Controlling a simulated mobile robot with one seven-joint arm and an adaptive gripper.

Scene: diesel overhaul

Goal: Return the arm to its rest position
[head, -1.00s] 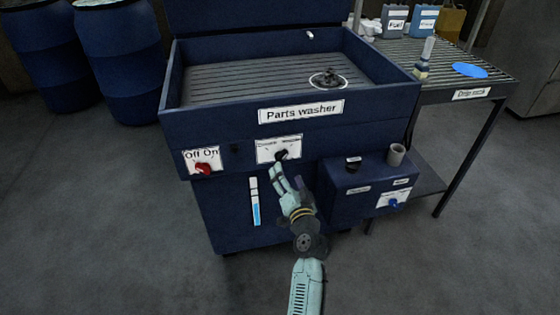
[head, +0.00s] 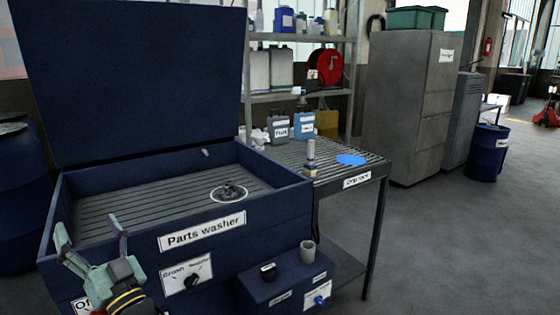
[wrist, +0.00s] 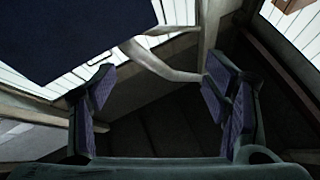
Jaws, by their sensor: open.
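My gripper (head: 92,236) is in the head view at the lower left, in front of the left part of the parts washer (head: 150,226). Its fingers point up and stand apart, with nothing between them. In the wrist view my gripper (wrist: 158,110) also shows two spread, empty fingers. Beyond them are the dark blue edge of a panel, pale windows and beams. Most of my arm is out of the head view. The washer's lid (head: 130,80) is raised, and a dark part (head: 229,190) lies inside a white ring on its slatted tray.
A drip rack (head: 316,160) with a blue disc (head: 351,160) stands to the right of the washer. A shelf (head: 270,97) with containers, grey cabinets (head: 405,105) and a blue drum (head: 487,152) stand behind.

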